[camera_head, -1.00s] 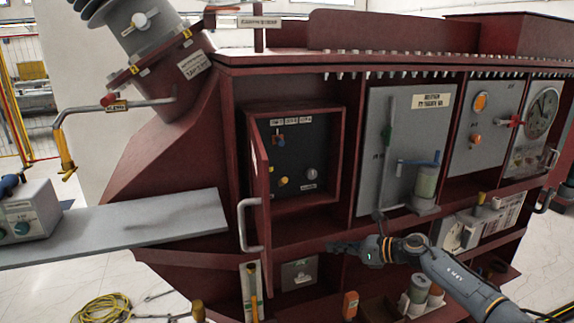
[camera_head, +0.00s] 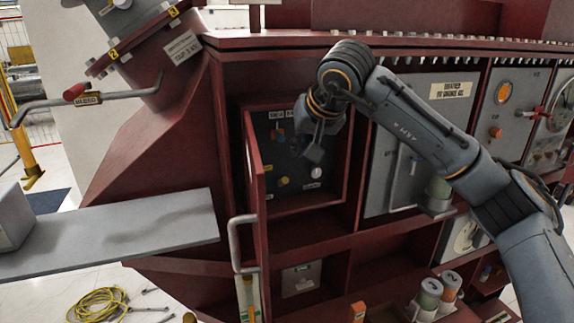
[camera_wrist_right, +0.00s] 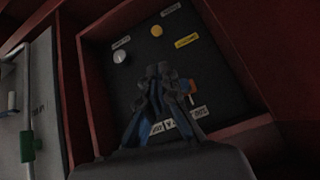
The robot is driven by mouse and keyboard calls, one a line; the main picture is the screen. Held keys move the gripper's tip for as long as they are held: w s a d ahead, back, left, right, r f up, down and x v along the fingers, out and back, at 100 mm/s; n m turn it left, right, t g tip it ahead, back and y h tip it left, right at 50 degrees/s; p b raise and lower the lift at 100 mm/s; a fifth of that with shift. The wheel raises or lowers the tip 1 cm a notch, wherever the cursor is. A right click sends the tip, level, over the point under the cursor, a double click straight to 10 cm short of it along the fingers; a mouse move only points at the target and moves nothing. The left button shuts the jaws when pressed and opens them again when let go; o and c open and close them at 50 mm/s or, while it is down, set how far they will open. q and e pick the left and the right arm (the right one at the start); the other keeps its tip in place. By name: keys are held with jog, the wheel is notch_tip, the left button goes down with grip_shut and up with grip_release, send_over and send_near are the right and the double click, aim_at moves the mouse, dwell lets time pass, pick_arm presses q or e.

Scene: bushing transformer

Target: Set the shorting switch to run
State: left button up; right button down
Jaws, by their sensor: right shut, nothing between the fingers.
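The small dark panel (camera_head: 262,150) sits in a recess behind an open red door. On its upper left is a small lever switch with a blue and orange part (camera_head: 277,135), under a row of labels. Its orange part (camera_wrist_right: 192,87) shows upside down in the right wrist view. My right gripper (camera_head: 314,153) is shut and empty in front of the panel, to the right of the switch. In the wrist view the gripper (camera_wrist_right: 156,80) covers part of the panel beside the orange part. I cannot read the switch position. My left gripper is not in view.
A yellow knob (camera_head: 283,181) and a pale round knob (camera_head: 316,172) sit low on the panel. The open red door (camera_head: 256,195) with its handle (camera_head: 236,243) stands out at the left. A grey shelf (camera_head: 110,235) juts out further left.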

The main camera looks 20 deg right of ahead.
aim_at(287, 178)
jog(key=p+x, duration=0.3)
jog(key=x, duration=0.5)
jog(key=shift+w+a+f, duration=0.1)
jog(key=shift+w+f, duration=0.1)
jog(key=shift+x, duration=0.8)
